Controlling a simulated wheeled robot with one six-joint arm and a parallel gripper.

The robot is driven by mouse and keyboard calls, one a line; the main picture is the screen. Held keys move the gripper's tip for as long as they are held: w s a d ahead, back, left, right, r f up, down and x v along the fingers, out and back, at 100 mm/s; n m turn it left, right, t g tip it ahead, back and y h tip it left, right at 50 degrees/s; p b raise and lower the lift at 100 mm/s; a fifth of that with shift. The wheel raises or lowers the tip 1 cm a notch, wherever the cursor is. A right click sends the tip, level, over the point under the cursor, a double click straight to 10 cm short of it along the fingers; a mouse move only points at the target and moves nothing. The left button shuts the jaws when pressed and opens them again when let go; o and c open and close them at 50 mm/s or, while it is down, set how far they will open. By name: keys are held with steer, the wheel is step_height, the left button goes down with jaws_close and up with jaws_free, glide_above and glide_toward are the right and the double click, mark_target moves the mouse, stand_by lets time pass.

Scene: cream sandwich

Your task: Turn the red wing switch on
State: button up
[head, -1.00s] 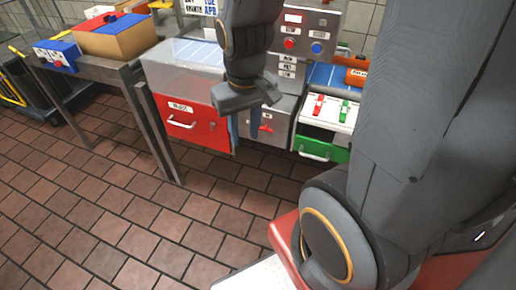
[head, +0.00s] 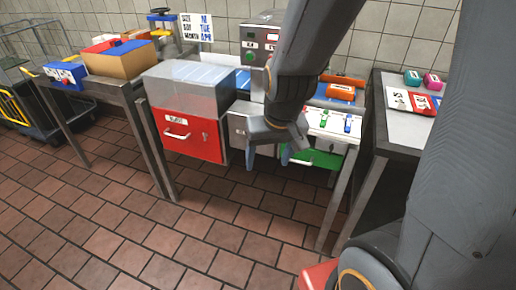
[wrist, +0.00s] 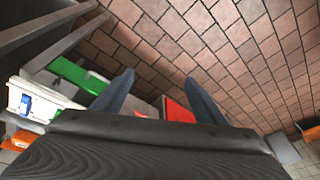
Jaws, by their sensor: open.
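My gripper (head: 267,155) hangs open in front of the grey box (head: 238,138) between the red and green drawers. Its two fingers point down and are apart and empty; the wrist view shows them too (wrist: 160,95). In the head view the arm hides most of the grey box's front, and no red switch shows clearly. A small red spot (wrist: 140,114) shows on the grey box in the wrist view, too small to read. On the white panel (head: 334,127) to the right stand a green switch (head: 323,118) and a blue switch (head: 348,123).
A red drawer (head: 190,138) is left of my gripper and a green drawer (head: 318,158) right of it. A table with a cardboard box (head: 120,62) stands left; a grey table (head: 395,130) stands right.

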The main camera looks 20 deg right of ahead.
steer(key=w+a+f+m+t+h+b, duration=0.2)
steer(key=w+f+t+b, duration=0.2)
steer(key=w+f+b, duration=0.45)
steer(key=w+a+f+m+t+h+b, duration=0.2)
steer(key=w+f+t+b, duration=0.35)
steer(key=w+b, duration=0.6)
steer(key=w+d+f+m+t+h+b, duration=0.2)
steer(key=w+d+f+h+b, duration=0.2)
steer(key=w, duration=0.5)
steer(key=d+h+b, duration=0.2)
steer(key=h+b, duration=0.1)
steer(key=shift+w+d+m, duration=0.15)
steer(key=shift+d+m, duration=0.1)
steer(key=shift+m, duration=0.15)
steer(key=shift+c, duration=0.5)
steer(key=c, duration=1)
steer(key=shift+o, duration=0.2)
